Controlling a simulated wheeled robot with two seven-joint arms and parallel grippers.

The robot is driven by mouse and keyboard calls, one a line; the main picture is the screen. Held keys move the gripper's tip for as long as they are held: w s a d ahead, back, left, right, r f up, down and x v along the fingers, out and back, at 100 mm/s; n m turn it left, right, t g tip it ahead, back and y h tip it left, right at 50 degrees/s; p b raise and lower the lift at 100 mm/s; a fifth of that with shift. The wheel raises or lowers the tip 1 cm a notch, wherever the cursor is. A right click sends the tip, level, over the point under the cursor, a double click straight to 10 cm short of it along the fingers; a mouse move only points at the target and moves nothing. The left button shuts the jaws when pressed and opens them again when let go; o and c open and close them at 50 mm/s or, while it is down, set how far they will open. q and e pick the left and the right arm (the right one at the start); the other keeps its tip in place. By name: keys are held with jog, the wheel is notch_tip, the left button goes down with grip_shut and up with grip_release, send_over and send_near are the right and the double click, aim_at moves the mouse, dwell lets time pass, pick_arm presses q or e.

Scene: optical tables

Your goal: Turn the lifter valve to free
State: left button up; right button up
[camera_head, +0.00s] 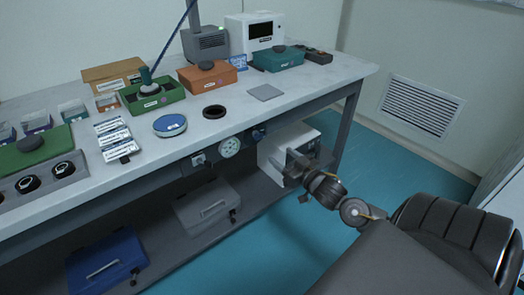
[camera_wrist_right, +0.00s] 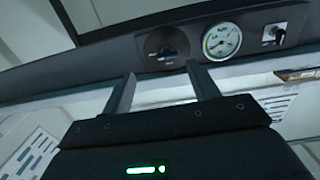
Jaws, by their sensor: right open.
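A dark round valve knob (camera_head: 257,133) sits on the dark front rail of the table, right of a round white gauge (camera_head: 229,146). In the right wrist view the knob (camera_wrist_right: 165,47) is on a dark panel beside the gauge (camera_wrist_right: 221,41); its markings are too small to read. My right gripper (camera_head: 297,163) is in front of the rail, below and to the right of the knob. In the right wrist view its two fingers (camera_wrist_right: 163,76) are spread and empty, pointing toward the knob, apparently short of it. My left gripper is not in view.
A silver switch (camera_head: 199,160) is left of the gauge. The tabletop (camera_head: 225,115) holds boxes, a blue disc (camera_head: 170,125) and a black ring (camera_head: 214,112). A white device (camera_head: 275,152) and cases stand on the lower shelf. The floor at right is clear.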

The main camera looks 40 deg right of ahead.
aim_at(261, 138)
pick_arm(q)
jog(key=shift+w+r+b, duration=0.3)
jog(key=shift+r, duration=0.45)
pick_arm(e)
jog(key=w, duration=0.3)
jog(key=w+r, duration=0.1)
jog(key=w, duration=0.6)
jog(key=shift+w+a+r, duration=0.25)
jog(key=shift+w+r, duration=0.05)
jog(key=shift+w, duration=0.05)
jog(key=c, duration=1)
